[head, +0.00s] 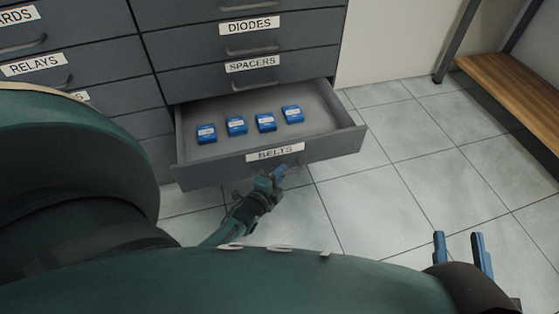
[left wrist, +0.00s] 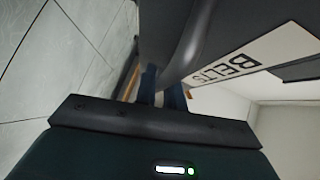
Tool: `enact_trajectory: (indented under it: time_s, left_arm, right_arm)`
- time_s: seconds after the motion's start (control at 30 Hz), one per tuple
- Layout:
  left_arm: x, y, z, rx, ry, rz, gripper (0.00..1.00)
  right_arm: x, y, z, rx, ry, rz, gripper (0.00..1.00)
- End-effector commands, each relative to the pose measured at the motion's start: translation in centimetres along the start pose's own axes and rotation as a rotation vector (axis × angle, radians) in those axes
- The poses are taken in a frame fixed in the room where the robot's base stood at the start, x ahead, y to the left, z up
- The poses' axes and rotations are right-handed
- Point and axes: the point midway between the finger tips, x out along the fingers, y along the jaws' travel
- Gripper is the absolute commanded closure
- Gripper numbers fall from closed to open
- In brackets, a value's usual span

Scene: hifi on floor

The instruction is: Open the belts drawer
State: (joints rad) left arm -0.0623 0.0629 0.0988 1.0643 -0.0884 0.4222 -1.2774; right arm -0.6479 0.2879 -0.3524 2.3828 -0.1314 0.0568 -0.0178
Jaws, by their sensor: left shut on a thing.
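The belts drawer (head: 190,168) is pulled out from the grey cabinet, and its inside shows in the head view. Its front carries a white label (head: 275,152) reading BELTS, which also shows in the left wrist view (left wrist: 237,63). Several small blue boxes (head: 237,126) lie in a row inside. My left gripper (head: 277,174) is at the drawer front just below the label, shut on the drawer's handle (left wrist: 190,50). The handle is mostly hidden by the gripper in the head view. My right gripper (head: 463,254) is open and empty at the lower right, away from the drawer.
Shut drawers labelled DIODES (head: 249,25) and SPACERS (head: 252,64) are above. More shut drawers, one labelled RELAYS (head: 33,64), stand to the left. A wooden bench (head: 515,88) is at the upper right. The tiled floor (head: 385,205) in front and to the right is clear.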

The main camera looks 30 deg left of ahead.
Motion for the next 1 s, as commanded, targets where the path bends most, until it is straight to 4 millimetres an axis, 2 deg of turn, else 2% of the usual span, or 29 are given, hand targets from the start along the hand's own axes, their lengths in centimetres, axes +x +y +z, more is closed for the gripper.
enact_trajectory:
  time_s: [0.37,0.4,0.63,1.0]
  left_arm:
    - [-0.05,0.01,-0.01,0.002,0.0,-0.001,1.0]
    - [-0.05,0.01,-0.01,0.002,0.0,0.0,0.87]
    - [-0.04,0.01,0.0,0.001,0.0,0.0,0.68]
    - [-0.04,-0.04,0.05,0.001,0.0,0.0,0.67]
  right_arm:
    - [0.07,0.01,-0.09,0.0,0.004,0.001,0.64]
    - [0.07,0.0,-0.1,0.0,0.004,0.0,0.64]
    - [0.09,-0.05,-0.13,0.001,0.005,-0.001,0.64]
    - [0.13,-0.07,-0.2,0.002,0.006,-0.001,0.64]
